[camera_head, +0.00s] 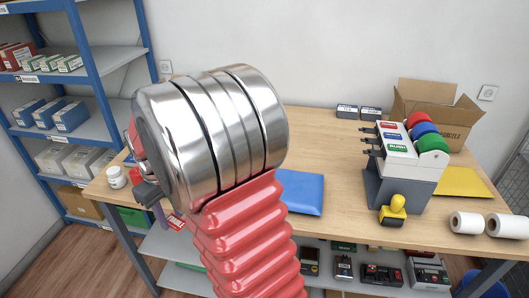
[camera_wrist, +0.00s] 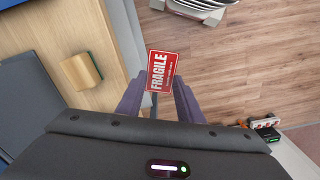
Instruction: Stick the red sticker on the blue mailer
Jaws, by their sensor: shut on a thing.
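My gripper (camera_wrist: 156,92) is shut on the red sticker (camera_wrist: 161,70), which reads "FRAGILE" and sticks out beyond the fingertips in the wrist view. In the head view my gripper (camera_head: 162,212) is partly hidden behind my arm, at the left front of the table. The sticker also shows there (camera_head: 176,222), small and red. The blue mailer (camera_head: 305,194) lies flat on the table, right of my arm, which hides its left part. The sticker is apart from it.
A label dispenser (camera_head: 400,165) with red, blue and green rolls stands at the right, with a yellow-handled tool (camera_head: 393,211) before it. A yellow mailer (camera_head: 462,182), open carton (camera_head: 435,108) and white rolls (camera_head: 467,223) are farther right. A white jar (camera_head: 116,177) stands left.

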